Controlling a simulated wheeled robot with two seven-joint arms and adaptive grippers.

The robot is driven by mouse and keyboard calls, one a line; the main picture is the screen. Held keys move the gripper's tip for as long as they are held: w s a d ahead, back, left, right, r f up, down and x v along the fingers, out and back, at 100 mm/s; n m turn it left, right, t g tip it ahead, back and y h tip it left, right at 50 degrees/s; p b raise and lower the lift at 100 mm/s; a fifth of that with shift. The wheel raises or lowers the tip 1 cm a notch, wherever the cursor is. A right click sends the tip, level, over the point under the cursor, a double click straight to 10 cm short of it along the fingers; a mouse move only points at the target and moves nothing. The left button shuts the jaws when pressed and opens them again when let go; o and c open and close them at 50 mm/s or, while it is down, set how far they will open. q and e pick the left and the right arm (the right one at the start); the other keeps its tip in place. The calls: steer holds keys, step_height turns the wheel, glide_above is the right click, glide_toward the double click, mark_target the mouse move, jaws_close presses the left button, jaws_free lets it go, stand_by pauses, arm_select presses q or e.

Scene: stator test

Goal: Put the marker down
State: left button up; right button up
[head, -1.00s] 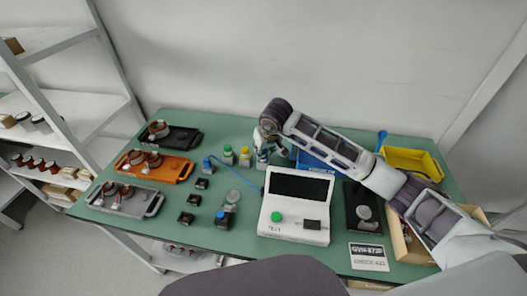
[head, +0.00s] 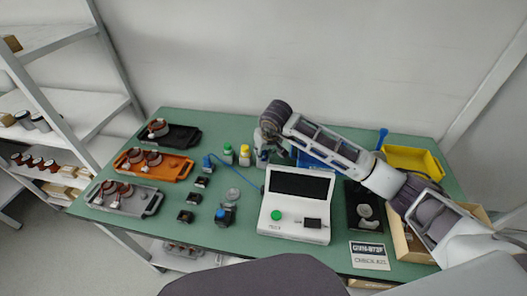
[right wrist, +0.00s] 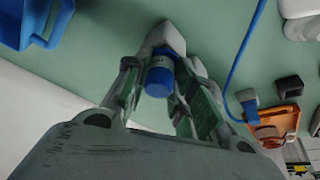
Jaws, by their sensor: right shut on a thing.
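My right gripper (head: 265,154) is low over the back middle of the green table. In the head view the gripper partly hides this marker. I cannot tell if the held marker's base touches the table. My left gripper is not in view.
A white tester (head: 297,209) with a dark screen stands just in front of the gripper. Black, orange (head: 181,174) and grey trays line the left. A blue bin (right wrist: 33,22) is beside the gripper, a yellow bin (head: 415,160) at the back right. A blue cable (right wrist: 241,62) lies nearby.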

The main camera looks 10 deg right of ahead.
steer(key=shift+f, duration=0.1)
steer(key=o, duration=1)
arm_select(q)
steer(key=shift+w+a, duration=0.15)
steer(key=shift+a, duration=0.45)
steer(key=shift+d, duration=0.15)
arm_select(e)
steer(key=shift+r+p, duration=0.5)
steer(key=shift+r, duration=0.05)
arm_select(q)
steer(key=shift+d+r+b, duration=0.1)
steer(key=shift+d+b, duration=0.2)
steer(key=shift+b, duration=0.05)
arm_select(e)
steer(key=v, duration=1.1)
steer(key=shift+s+r, duration=0.2)
steer(key=shift+r, duration=0.15)
